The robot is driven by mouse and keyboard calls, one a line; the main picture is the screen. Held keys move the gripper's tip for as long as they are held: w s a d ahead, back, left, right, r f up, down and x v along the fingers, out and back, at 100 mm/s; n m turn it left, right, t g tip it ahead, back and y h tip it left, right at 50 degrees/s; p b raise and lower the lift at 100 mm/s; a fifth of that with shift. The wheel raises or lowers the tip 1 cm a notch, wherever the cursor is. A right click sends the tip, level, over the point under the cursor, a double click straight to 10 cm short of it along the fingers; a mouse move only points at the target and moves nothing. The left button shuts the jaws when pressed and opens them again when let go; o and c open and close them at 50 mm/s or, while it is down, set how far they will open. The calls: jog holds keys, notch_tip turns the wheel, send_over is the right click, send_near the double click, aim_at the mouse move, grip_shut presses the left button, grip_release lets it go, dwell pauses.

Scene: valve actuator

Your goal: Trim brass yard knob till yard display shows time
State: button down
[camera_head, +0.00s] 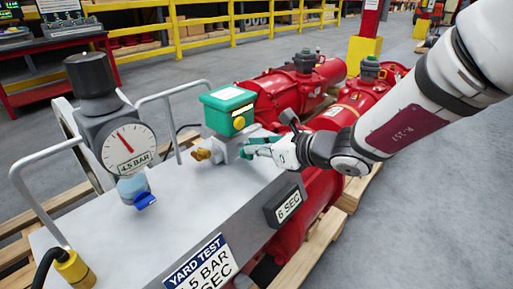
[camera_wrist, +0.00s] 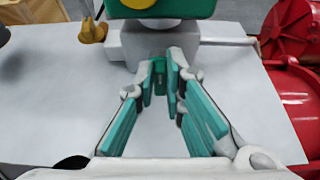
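A brass knob (camera_head: 201,154) sticks out left of a grey valve block (camera_head: 229,151) on the metal bench; it also shows in the wrist view (camera_wrist: 92,30). A green box (camera_head: 229,105) with a small yellow display strip (camera_head: 242,109) and a round yellow knob (camera_head: 239,123) sits on the block. The strip's text is too small to read. My gripper (camera_head: 259,146) is at the block's near right side, apart from the brass knob.
A pressure gauge (camera_head: 127,146) marked 4.5 BAR stands at left. A dark plate (camera_head: 285,205) reads 6 SEC; a front placard (camera_head: 205,268) reads YARD TEST. Bent metal rails (camera_head: 45,155) edge the bench. Red actuators (camera_head: 285,90) lie behind and to the right. The bench's middle is clear.

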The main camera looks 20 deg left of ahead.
aim_at(263, 162)
jog(key=shift+p, duration=0.5)
jog(key=m+p, duration=0.1)
jog(key=p, duration=0.2)
jog(key=m+g+p, duration=0.1)
jog(key=p, duration=0.2)
jog(key=shift+w+d+r+m+g+y, duration=0.15)
jog(key=shift+w+d+m+g+y, duration=0.05)
jog(key=shift+w+m+g+y, duration=0.15)
jog(key=m+g+p, duration=0.1)
jog(key=p, duration=0.2)
jog(key=m+y+p, duration=0.1)
jog(key=m+p, duration=0.1)
jog(key=p, duration=0.1)
jog(key=shift+w+d+f+g, duration=0.1)
jog(key=shift+w+f+g, duration=0.2)
jog(key=shift+w+g, duration=0.1)
jog(key=shift+w+d+f+m+g+y+p, duration=0.15)
jog(key=shift+f+m+g+y+p, duration=0.15)
jog(key=shift+m+p, duration=0.3)
jog(key=shift+w+a+f+m+g+y+p, duration=0.15)
jog(key=shift+m+y+p, duration=0.25)
jog(key=shift+m, duration=0.25)
jog(key=m, duration=0.2)
jog(key=f+m+g+y, duration=0.1)
jog(key=shift+w+d+m+y, duration=0.15)
jog(key=shift+m+y, duration=0.1)
jog(key=shift+m, duration=0.15)
jog(key=c, duration=1.7)
grip_release()
jog(key=shift+o, duration=0.2)
